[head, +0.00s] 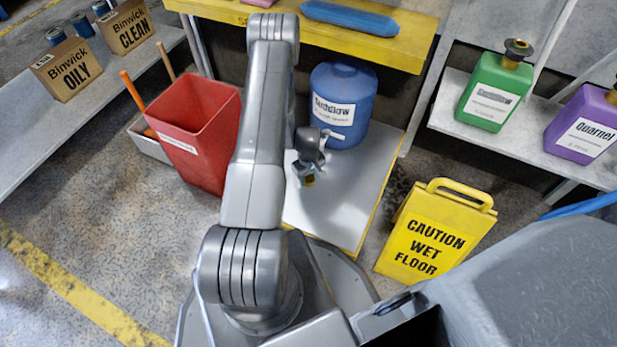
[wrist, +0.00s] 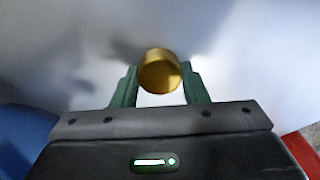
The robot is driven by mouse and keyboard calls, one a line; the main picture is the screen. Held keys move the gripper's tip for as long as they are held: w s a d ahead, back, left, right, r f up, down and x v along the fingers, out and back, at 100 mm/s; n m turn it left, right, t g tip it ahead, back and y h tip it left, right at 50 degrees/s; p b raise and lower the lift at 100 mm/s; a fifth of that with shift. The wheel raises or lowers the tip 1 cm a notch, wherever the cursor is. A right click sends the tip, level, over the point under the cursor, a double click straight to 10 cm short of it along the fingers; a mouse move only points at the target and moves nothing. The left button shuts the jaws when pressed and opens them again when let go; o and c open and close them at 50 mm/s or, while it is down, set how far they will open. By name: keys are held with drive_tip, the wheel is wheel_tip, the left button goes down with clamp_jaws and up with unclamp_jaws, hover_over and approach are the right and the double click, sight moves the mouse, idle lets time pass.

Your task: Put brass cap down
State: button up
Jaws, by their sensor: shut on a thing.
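The brass cap (wrist: 160,72) is a short round golden cylinder, held between the green fingers of my gripper (wrist: 160,88) in the wrist view. My gripper (head: 307,178) is shut on it and points down over the white board (head: 349,205) in the head view. The cap shows there only as a tiny golden spot. Blurred white surface fills the wrist view beyond the cap. I cannot tell whether the cap touches the board.
A blue jug (head: 343,105) stands at the board's back and a red bin (head: 197,130) to its left. A yellow caution sign (head: 436,232) stands to the right. Green (head: 494,92) and purple (head: 583,125) bottles sit on the right shelf. The board's front part looks clear.

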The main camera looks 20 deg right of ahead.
sight(308, 178)
drive_tip(key=shift+f, duration=0.15)
drive_tip(key=o, duration=1.1)
wheel_tip(308, 178, up, 12)
drive_tip(key=p, duration=0.4)
drive_tip(key=shift+r, duration=0.2)
wheel_tip(308, 178, down, 12)
drive_tip(key=b, duration=0.4)
drive_tip(key=shift+f, duration=0.25)
drive_tip(key=shift+r+p, duration=0.75)
drive_tip(key=shift+r, duration=1.35)
